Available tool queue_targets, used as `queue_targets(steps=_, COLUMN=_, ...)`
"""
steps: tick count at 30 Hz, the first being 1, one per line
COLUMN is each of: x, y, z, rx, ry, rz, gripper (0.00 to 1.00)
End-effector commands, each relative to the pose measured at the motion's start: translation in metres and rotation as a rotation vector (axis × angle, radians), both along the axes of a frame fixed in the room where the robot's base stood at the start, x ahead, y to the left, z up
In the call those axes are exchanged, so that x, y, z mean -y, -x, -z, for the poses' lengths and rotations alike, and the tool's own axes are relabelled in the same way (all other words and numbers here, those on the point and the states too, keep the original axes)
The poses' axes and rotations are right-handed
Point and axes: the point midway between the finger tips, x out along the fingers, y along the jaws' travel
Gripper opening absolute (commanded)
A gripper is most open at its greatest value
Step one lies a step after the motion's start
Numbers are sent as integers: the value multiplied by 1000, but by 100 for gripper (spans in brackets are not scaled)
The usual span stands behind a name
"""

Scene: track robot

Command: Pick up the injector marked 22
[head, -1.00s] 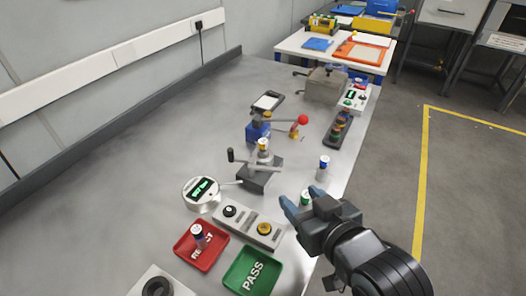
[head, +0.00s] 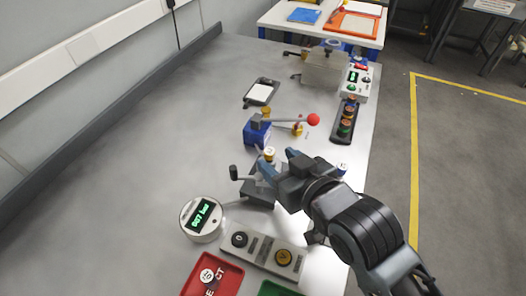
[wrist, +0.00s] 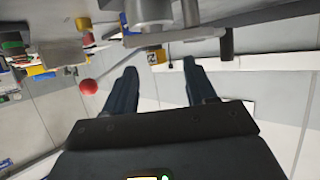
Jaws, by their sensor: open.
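Injectors are small cylinders with round caps; I cannot read a 22 on any of them. A yellow-banded injector (head: 269,155) stands in the dark clamp fixture (head: 258,194). A white-topped injector (head: 342,168) stands to the right, partly hidden by my arm. Another injector (head: 207,274) is in the red tray; its mark looks like 10. My gripper (head: 277,160) is open and empty, its fingers close to the fixture's injector in the head view; I cannot tell whether they touch it. The wrist view shows the fingers (wrist: 160,66) apart, below a grey metal cylinder (wrist: 151,12).
A round gauge (head: 201,217), a button panel (head: 262,250), the red tray (head: 232,274) and a green tray (head: 278,288) are near. A blue press with a red-knobbed lever (head: 258,132) and a black rack (head: 347,120) are behind. The table's left is clear.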

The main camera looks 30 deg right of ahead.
Motion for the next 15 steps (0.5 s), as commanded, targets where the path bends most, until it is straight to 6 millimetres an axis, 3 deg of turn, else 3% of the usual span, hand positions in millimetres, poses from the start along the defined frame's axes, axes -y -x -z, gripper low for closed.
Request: queue_targets(steps=15, x=6, y=-58, z=23, rx=1, ry=0, rz=1, gripper=56)
